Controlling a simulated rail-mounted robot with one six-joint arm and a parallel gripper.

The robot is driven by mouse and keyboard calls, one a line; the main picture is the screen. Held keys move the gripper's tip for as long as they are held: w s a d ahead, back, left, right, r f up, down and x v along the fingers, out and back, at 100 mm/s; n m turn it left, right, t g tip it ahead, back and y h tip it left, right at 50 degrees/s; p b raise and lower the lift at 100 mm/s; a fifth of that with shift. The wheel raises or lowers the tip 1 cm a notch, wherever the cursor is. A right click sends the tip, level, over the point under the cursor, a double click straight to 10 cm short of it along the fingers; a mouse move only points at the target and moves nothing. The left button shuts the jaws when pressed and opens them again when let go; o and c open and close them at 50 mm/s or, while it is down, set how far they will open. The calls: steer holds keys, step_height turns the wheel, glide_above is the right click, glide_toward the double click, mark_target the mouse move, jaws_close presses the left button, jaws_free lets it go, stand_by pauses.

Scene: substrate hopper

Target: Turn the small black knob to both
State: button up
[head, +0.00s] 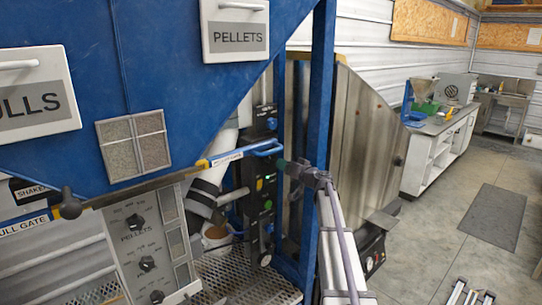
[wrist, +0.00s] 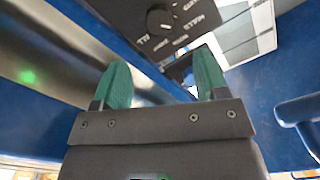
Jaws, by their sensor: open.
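A small round black knob (wrist: 159,21) with a pale pointer mark shows at the top of the wrist view. It sits on a dark plate with white lettering around it, tilted and too small to read surely. My gripper (wrist: 162,75) is open and empty, its two green fingers spread below the knob in the picture and apart from it. In the head view my gripper (head: 284,165) is beside a tall black control box (head: 260,210) with a green light. I cannot tell which point on that box is the knob.
A blue handle (head: 264,148) juts out close to my gripper. A grey panel with larger black knobs (head: 147,263) is at lower left, under the blue hopper (head: 100,70). Open floor lies at right.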

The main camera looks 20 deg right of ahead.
mark_target(271, 159)
steer(key=x, duration=1)
steer(key=shift+w+a+f, duration=0.1)
steer(key=shift+w, duration=0.25)
steer(key=c, duration=0.9)
steer(key=shift+m, duration=0.4)
steer(key=m, duration=0.3)
steer(key=shift+m, duration=2)
steer(key=o, duration=0.9)
